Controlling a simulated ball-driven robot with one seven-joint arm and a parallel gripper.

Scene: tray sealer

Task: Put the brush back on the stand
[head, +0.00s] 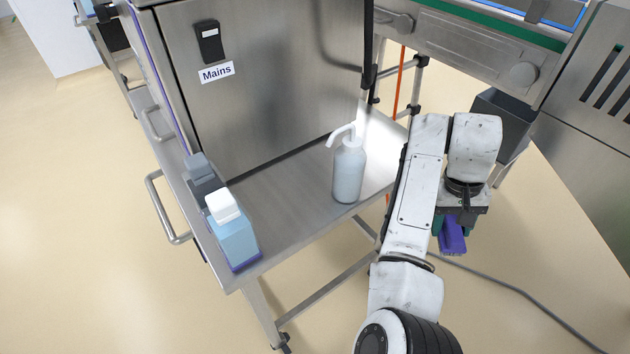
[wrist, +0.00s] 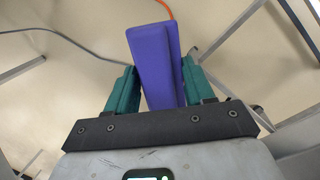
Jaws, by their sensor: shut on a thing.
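My gripper (head: 450,228) is at the right in the head view, out past the right end of the steel table. Its teal fingers are shut on a purple block-shaped thing (head: 453,240), which I take to be the brush. In the wrist view, the fingers (wrist: 153,88) stand on either side of the purple brush (wrist: 152,50), which points away from my wrist. No bristles show. I cannot pick out the stand with certainty. A dark grey holder-like thing (head: 203,184) at the table's left edge may be part of it.
The steel table (head: 290,190) bears a steel cabinet (head: 265,75). A pump bottle (head: 349,172) stands near its right end, and a blue bottle with a white cap (head: 235,240) at its front left corner. The tabletop between them is clear. A grey bin (head: 503,120) and a floor cable (head: 510,287) are at the right.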

